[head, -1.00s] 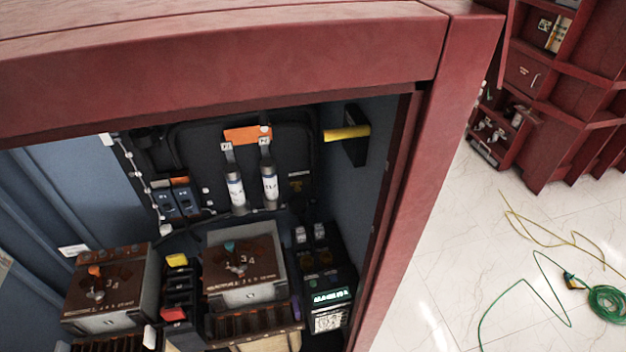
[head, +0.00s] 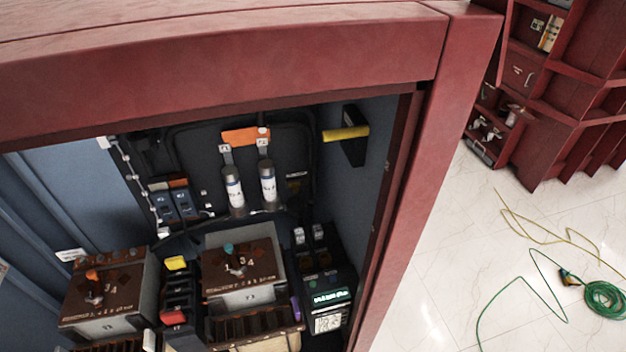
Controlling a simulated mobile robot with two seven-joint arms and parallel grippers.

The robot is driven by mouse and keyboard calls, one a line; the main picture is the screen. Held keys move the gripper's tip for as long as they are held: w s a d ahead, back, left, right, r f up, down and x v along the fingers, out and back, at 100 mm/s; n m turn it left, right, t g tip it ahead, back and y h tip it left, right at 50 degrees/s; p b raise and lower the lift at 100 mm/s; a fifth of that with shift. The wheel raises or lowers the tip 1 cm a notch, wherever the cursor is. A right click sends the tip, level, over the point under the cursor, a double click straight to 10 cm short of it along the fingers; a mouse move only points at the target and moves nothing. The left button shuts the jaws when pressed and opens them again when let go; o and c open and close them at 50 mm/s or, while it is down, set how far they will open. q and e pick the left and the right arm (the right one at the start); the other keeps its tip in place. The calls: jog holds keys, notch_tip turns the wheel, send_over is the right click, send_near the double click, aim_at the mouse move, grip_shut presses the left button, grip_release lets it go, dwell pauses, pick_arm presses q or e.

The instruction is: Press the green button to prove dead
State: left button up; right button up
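The open red cabinet (head: 220,65) fills most of the head view, with electrical gear inside. A black device with a lit green-white display (head: 330,297) stands at the lower right inside the cabinet. A small green knob or button (head: 229,247) sits on top of the right brown-topped transformer box (head: 243,268); I cannot tell whether it is the button of the task. A similar brown-topped box (head: 108,295) with an orange knob stands to the left. Neither of my grippers is in view.
A yellow handle (head: 346,133) juts from the cabinet's right inner wall. Two cylindrical fuses (head: 234,187) hang at the back. Green cable (head: 603,300) and yellow cable (head: 545,232) lie on the pale floor at right. Red shelving (head: 550,100) stands beyond.

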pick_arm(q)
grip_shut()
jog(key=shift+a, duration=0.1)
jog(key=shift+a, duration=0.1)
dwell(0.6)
